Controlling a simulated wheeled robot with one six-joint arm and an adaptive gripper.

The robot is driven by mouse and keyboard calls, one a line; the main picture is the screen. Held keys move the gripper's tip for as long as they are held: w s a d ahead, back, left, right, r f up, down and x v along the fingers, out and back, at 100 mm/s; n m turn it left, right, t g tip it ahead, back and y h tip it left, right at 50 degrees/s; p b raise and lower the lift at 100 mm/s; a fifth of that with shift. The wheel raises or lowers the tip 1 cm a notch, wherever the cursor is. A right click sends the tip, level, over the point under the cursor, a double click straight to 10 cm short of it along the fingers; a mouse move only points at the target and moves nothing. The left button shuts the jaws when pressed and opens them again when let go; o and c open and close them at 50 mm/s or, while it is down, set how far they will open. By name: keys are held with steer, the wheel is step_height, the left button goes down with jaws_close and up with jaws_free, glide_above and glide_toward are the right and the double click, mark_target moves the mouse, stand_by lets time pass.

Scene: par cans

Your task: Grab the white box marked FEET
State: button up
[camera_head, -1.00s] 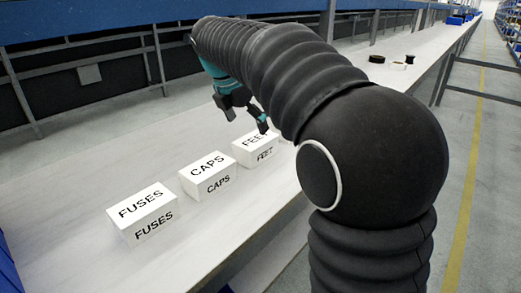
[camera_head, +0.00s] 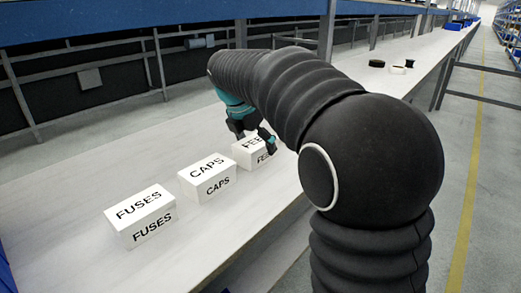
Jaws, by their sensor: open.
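The white box marked FEET (camera_head: 246,154) stands on the light tabletop, the farthest of three white boxes in a row. Its right part is hidden behind my gripper and arm. My gripper (camera_head: 254,141) is open, with its dark fingers low at the FEET box. One finger shows at the box's left rear and one in front of its lettering. I cannot tell whether they touch it.
The white CAPS box (camera_head: 208,178) stands just left of the FEET box, and the white FUSES box (camera_head: 141,214) farther left and nearer. Dark round items (camera_head: 377,63) lie far along the table (camera_head: 80,185). The tabletop in front of the boxes is clear.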

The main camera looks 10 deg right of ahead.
steer(key=shift+f, duration=0.3)
stand_by(0.4)
steer(key=c, duration=1.3)
